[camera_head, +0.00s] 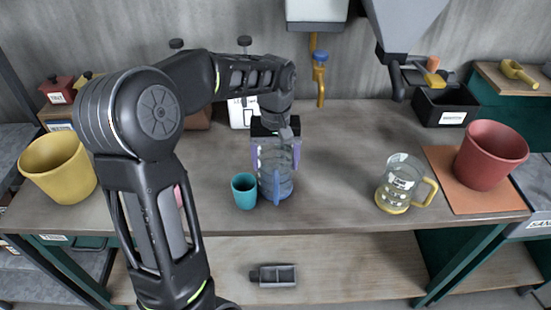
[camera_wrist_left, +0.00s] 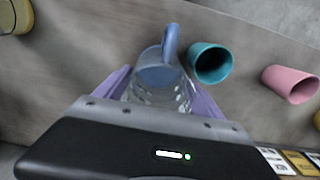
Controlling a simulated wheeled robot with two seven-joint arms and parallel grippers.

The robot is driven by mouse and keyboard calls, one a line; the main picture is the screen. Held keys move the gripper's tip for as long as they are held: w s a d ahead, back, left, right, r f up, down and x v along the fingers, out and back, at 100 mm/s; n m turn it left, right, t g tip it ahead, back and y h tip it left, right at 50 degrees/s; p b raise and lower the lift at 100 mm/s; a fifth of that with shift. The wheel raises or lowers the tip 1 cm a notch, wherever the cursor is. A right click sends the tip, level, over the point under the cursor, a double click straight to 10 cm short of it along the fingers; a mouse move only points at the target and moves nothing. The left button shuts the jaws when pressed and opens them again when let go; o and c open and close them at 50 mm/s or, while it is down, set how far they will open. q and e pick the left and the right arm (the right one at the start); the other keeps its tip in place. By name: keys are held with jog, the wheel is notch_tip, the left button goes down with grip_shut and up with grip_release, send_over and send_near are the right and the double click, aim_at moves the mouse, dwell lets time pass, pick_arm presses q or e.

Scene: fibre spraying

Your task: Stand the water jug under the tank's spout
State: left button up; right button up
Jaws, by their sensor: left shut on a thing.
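A clear jug with a blue base and blue handle (camera_head: 268,186) stands on the grey table or just above it; I cannot tell which. It also shows in the left wrist view (camera_wrist_left: 158,76), with its handle pointing away from the gripper. My left gripper (camera_head: 276,156) is shut on this jug, one purple finger on each side. A white tank (camera_head: 317,10) hangs at the back, with a yellow spout (camera_head: 320,88) and blue tap (camera_head: 320,57), behind and right of the jug. My right gripper is not in view.
A teal cup (camera_head: 244,191) stands close left of the jug. A grey hopper (camera_head: 405,25) hangs back right. The table between the jugs is clear.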

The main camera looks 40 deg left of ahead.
pick_arm(q)
jog(key=shift+f, duration=0.15)
jog(key=o, duration=2)
jog(key=shift+c, duration=0.2)
notch_tip(320, 180, up, 12)
jog(key=p, duration=0.1)
jog(key=shift+r+p, duration=0.2)
jog(key=shift+p, duration=0.2)
